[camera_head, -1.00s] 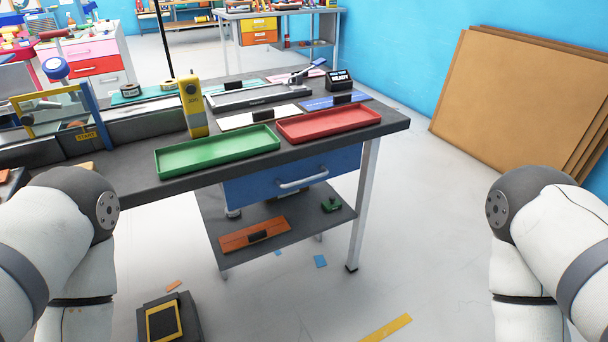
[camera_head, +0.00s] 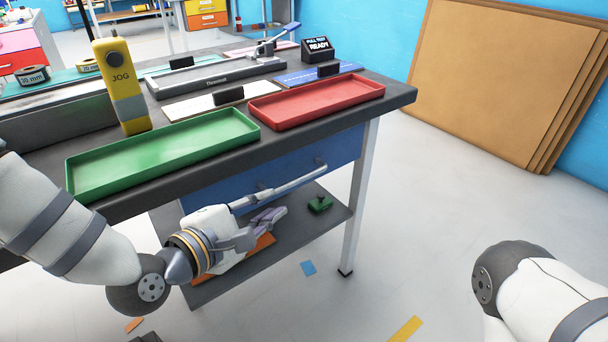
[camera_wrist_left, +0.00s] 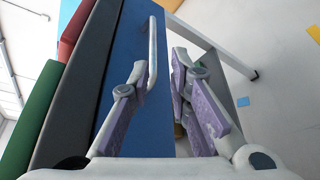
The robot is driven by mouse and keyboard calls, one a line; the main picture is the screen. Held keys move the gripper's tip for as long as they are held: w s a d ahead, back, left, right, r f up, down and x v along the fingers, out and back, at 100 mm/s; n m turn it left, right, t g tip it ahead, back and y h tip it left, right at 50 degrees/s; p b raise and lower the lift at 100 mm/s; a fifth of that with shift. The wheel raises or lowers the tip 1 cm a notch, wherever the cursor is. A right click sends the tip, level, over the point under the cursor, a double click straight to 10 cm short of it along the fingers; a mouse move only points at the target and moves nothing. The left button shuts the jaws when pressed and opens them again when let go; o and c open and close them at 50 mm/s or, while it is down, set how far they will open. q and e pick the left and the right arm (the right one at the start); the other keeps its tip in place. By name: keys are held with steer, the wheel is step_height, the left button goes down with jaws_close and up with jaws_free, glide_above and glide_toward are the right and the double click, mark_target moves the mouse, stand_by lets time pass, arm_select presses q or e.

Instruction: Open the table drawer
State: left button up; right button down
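The blue drawer front (camera_head: 335,150) sits under the dark table top, with no gap visible, so it looks shut. Its pale bar handle (camera_head: 296,183) runs across the front. My left gripper (camera_head: 262,222) is open and empty, just in front of and below the handle. In the left wrist view the handle (camera_wrist_left: 153,50) stands against the drawer front (camera_wrist_left: 125,40), near the tip of the left-hand finger and in the gap between the fingertips. I cannot tell whether that finger touches it. My right gripper is out of view.
A green tray (camera_head: 165,150) and a red tray (camera_head: 318,102) lie along the table's front edge. The table leg (camera_head: 360,200) stands right of the drawer. A lower shelf (camera_head: 335,222) lies beneath. The floor to the right is mostly clear.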

mark_target(301, 180)
arm_select(q)
steer(key=x, duration=0.4)
steer(key=r+x, duration=0.1)
steer(key=x, duration=0.3)
steer(key=b+x, duration=0.1)
steer(key=x, duration=0.3)
steer(key=shift+w+d+r, duration=0.2)
steer(key=shift+t, duration=0.3)
jaws_close()
